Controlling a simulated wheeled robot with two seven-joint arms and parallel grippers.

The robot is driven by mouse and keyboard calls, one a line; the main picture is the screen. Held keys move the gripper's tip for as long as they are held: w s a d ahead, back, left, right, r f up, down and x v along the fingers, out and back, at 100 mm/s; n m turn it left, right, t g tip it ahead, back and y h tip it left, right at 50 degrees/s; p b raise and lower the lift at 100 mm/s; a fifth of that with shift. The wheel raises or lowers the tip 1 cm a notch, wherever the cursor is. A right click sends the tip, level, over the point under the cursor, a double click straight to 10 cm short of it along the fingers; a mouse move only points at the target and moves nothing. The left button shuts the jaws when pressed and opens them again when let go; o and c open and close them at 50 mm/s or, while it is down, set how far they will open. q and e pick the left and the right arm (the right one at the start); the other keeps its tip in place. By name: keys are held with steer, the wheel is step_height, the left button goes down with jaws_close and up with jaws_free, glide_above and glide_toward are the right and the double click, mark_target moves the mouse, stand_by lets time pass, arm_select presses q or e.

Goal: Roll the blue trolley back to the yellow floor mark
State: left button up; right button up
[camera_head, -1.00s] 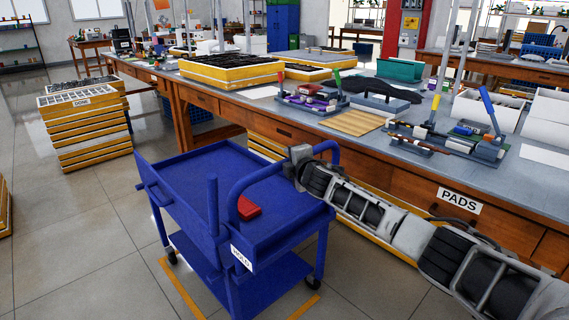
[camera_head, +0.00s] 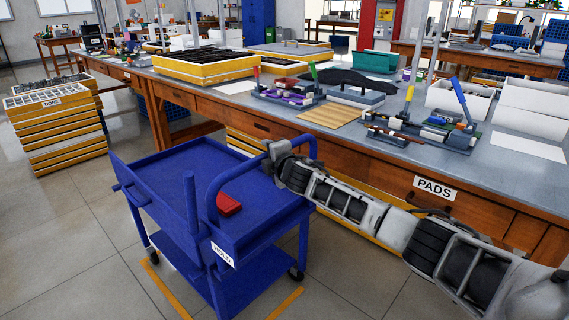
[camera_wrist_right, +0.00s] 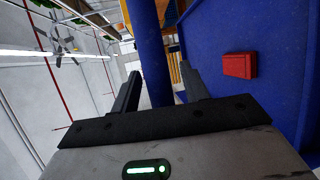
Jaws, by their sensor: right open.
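The blue trolley (camera_head: 172,190) stands upright beside the long workbench. A red block (camera_head: 228,204) lies on its top tray. The yellow floor mark (camera_head: 166,290) shows as lines on the floor at the trolley's near end; the trolley hides part of it. Another line of it shows at the right (camera_head: 284,304). My right gripper (camera_head: 277,150) is at the trolley's raised handle (camera_head: 211,205), by its far side. In the right wrist view its open fingers (camera_wrist_right: 160,76) stand on either side of a blue bar (camera_wrist_right: 153,45). I cannot tell if they touch it. My left gripper is out of view.
The workbench (camera_head: 240,106) with trays and tools runs along the trolley's far side, under my right arm. A stack of yellow trays marked DONE (camera_head: 58,135) stands at the left. Floor (camera_head: 60,255) left of the trolley is clear.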

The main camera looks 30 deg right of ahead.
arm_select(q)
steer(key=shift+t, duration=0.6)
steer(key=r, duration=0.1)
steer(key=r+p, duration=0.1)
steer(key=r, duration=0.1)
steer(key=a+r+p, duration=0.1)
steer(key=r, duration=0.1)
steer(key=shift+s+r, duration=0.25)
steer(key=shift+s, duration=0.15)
arm_select(e)
steer(key=s+r, duration=0.2)
steer(key=s, duration=1.2)
steer(key=shift+s+a+r, duration=0.15)
steer(key=shift+a+r, duration=0.25)
steer(key=shift+a, duration=0.05)
arm_select(q)
steer(key=shift+p, duration=0.3)
